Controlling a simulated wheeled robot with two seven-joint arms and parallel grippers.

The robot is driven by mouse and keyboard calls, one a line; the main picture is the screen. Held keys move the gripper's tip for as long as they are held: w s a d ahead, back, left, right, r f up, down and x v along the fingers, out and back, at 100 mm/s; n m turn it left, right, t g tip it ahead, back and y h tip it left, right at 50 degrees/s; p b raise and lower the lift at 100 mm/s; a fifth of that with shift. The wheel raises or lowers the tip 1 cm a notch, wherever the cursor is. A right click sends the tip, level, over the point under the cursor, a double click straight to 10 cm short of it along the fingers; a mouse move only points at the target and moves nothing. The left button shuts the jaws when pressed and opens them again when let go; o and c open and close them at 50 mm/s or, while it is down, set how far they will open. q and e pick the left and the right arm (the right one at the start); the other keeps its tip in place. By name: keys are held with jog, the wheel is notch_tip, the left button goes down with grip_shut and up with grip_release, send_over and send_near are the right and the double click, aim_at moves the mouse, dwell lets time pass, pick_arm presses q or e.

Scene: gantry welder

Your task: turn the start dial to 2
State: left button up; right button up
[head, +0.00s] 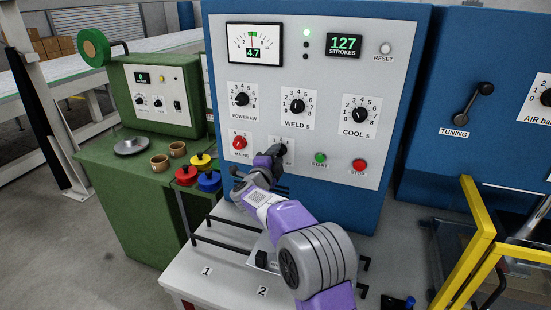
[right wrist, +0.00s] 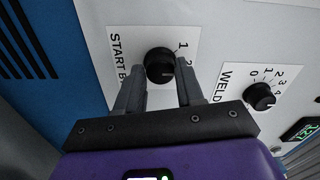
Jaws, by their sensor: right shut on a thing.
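The start dial (right wrist: 160,62) is a round black knob on a white plate lettered "START B…", with the numbers 1 and 2 visible beside it in the right wrist view. My right gripper (right wrist: 161,80) is shut on this dial, one grey finger on each side of it. The dial's pointer cannot be read clearly. In the head view my right gripper (head: 270,158) reaches the lower part of the white control panel (head: 325,130) and hides most of the dial and its label. My left gripper is not in view.
Close to the gripper are the red MAINS knob (head: 239,142), the WELD S dial (head: 296,106), the green START button (head: 320,158) and the red STOP button (head: 359,165). A white table (head: 185,277) with black rails lies below. A yellow frame (head: 475,240) stands at right.

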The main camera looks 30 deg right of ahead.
jog(key=o, duration=1)
jog(key=shift+o, duration=0.2)
jog(key=v, duration=0.7)
jog(key=shift+s+a, duration=0.2)
jog(key=shift+s, duration=0.05)
